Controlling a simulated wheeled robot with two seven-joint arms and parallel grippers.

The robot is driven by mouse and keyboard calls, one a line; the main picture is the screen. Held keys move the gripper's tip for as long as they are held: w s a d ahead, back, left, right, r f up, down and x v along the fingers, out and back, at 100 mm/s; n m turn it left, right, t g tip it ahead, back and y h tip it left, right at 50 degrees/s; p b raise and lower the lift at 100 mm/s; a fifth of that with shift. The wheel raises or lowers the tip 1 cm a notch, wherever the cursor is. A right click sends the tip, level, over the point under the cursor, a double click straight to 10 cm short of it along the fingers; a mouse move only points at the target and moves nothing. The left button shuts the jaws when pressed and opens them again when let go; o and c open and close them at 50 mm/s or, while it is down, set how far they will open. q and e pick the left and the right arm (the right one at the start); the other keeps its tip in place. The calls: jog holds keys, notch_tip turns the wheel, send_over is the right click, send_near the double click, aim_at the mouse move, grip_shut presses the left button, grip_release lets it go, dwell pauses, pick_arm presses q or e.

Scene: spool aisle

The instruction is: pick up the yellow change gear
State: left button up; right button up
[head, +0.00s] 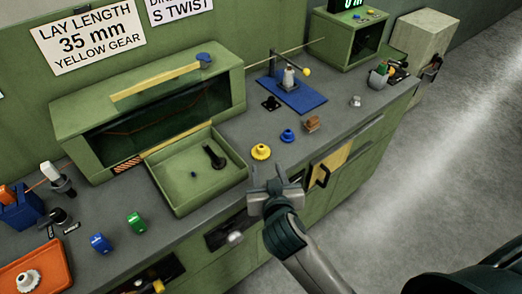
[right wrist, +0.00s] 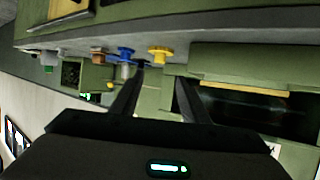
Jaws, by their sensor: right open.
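The yellow change gear (head: 261,151) lies on the grey bench top near its front edge, just right of the green tray. My right gripper (head: 270,172) is open and empty, in front of the bench edge and close to the gear, apart from it. In the right wrist view, which looks upside down, the yellow gear (right wrist: 160,54) shows beyond the gap between the two open fingers (right wrist: 157,82). A blue gear (head: 287,136) sits right of the yellow one and also shows in the right wrist view (right wrist: 126,55). My left gripper is not in view.
The green tray (head: 164,196) holds a dark pin-like part. A blue plate (head: 305,104) with a spindle lies behind. A wall sign (head: 87,38) reads "LAY LENGTH 35 mm YELLOW GEAR".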

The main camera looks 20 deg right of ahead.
jog(key=p, duration=0.1)
send_near(262, 150)
jog(key=x, duration=0.3)
jog(key=shift+w, duration=0.4)
jog(key=shift+p+x, duration=0.8)
jog(key=shift+x, duration=2.1)
grip_shut()
